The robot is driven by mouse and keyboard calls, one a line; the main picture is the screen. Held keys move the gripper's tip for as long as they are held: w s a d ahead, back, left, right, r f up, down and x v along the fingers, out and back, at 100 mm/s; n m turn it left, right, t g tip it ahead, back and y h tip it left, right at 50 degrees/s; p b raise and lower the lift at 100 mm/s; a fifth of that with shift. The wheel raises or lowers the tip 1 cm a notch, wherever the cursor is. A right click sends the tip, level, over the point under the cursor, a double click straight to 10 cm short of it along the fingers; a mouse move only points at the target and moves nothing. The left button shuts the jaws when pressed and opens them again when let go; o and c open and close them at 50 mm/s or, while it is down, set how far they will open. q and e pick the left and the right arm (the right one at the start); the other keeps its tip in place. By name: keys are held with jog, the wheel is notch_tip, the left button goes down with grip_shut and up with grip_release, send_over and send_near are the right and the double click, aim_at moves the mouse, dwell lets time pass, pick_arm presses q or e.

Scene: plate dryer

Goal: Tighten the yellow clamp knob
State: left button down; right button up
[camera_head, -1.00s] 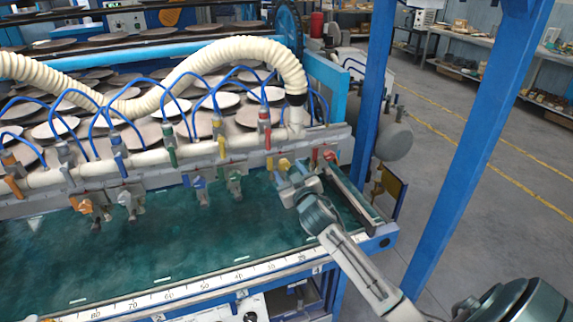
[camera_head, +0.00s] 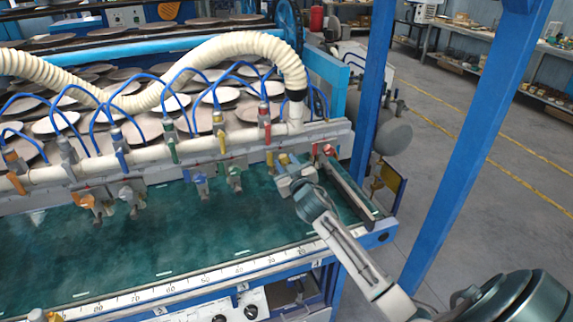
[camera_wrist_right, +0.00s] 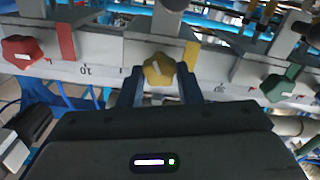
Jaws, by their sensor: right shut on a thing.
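The yellow clamp knob (camera_wrist_right: 159,69) is star-shaped and sits on the pale rail (camera_wrist_right: 222,75), near the middle of the right wrist view. My right gripper (camera_wrist_right: 159,82) has one finger on each side of the knob and is shut on it. In the head view, the right gripper (camera_head: 287,171) is at the rail's right end, and the yellow knob (camera_head: 283,159) shows just beyond it, partly hidden. My left gripper is not in view.
A red knob (camera_wrist_right: 22,51) is left of the yellow one and a green knob (camera_wrist_right: 280,84) right of it in the wrist view. Several clamps with blue hoses line the rail. The green bed (camera_head: 200,235) before it is clear. Blue posts (camera_head: 470,160) stand at right.

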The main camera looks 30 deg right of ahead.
jog(key=shift+f+m+b, duration=0.2)
jog(key=shift+m+b, duration=1.1)
jog(key=shift+b, duration=0.15)
jog(key=m+b, duration=0.3)
jog(key=m, duration=0.1)
jog(key=shift+m+b, duration=0.3)
jog(key=m+b, duration=0.3)
jog(key=m, duration=0.2)
jog(key=shift+d+b, duration=0.1)
jog(key=shift+b, duration=0.2)
pick_arm(q)
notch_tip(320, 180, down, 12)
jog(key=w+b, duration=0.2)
jog(key=b, duration=0.1)
pick_arm(e)
jog(key=m, duration=0.5)
jog(key=m+b, duration=0.2)
jog(key=m, duration=0.3)
jog(key=shift+b, duration=0.3)
pick_arm(q)
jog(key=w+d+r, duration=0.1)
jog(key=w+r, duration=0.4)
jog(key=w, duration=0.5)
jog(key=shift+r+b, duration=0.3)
jog(key=shift+b, duration=0.05)
pick_arm(e)
jog(key=shift+m, duration=0.9)
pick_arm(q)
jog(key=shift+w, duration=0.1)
